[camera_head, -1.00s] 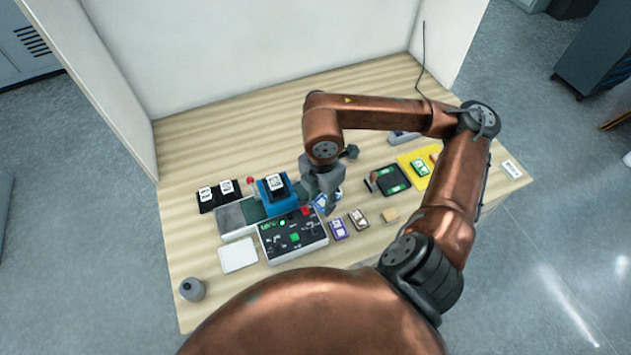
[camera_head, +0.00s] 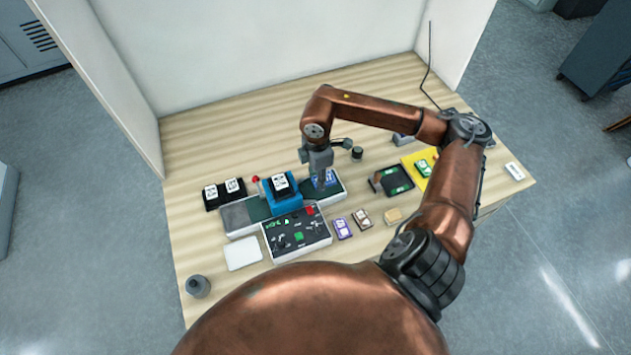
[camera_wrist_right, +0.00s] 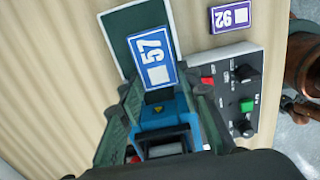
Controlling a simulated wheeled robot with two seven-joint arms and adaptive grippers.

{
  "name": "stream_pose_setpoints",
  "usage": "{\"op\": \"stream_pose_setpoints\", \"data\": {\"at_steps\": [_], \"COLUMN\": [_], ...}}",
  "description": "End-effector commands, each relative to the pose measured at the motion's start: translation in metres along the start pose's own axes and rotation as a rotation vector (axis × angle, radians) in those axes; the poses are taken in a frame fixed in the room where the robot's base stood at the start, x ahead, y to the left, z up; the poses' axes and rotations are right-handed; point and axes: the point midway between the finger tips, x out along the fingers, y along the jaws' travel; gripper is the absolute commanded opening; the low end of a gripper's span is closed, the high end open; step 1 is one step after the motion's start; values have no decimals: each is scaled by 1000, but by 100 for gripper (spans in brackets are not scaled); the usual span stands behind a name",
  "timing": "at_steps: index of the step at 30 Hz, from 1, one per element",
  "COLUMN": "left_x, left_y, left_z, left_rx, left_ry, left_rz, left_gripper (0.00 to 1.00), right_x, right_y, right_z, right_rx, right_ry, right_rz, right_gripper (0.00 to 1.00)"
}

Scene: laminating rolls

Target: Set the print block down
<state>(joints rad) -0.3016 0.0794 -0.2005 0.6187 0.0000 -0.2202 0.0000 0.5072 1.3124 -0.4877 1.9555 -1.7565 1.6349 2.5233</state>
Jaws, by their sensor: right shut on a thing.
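A blue print block with a white 57 and a white square (camera_wrist_right: 150,60) is held between the fingers of my right gripper (camera_wrist_right: 160,80). In the head view, my right gripper (camera_head: 321,182) points down over the right end of the machine's dark green bed (camera_head: 342,183), and the block is mostly hidden there. In the wrist view the block overlaps the dark green bed (camera_wrist_right: 120,24). I cannot tell whether it touches the bed. The blue roller housing (camera_head: 283,204) stands just left of the gripper. My left gripper is not in view.
A control panel with red and green buttons (camera_head: 296,236) lies in front of the machine. A purple block marked 92 (camera_wrist_right: 231,16) lies beside the bed. A black tray (camera_head: 391,182) and yellow mat (camera_head: 409,165) are to the right. A grey cylinder (camera_head: 198,287) stands front left.

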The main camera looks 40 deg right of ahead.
Motion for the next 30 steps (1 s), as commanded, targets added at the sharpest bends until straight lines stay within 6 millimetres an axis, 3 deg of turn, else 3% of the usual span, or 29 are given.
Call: {"op": "stream_pose_setpoints", "data": {"at_steps": [10,16,28,29,30], "left_x": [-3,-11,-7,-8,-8], "left_y": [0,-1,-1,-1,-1], "left_z": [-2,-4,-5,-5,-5], "left_rx": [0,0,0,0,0], "left_ry": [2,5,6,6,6], "left_rz": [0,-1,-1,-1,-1], "left_gripper": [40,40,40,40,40], "right_x": [24,51,59,58,58], "right_y": [19,19,19,19,19], "right_z": [2,2,2,2,2], "right_rx": [-1,-2,-2,-2,-2], "right_ry": [1,1,-1,-1,-1], "right_rz": [-2,-2,-1,-1,-1], "right_gripper": [10,10,10,34,37]}}
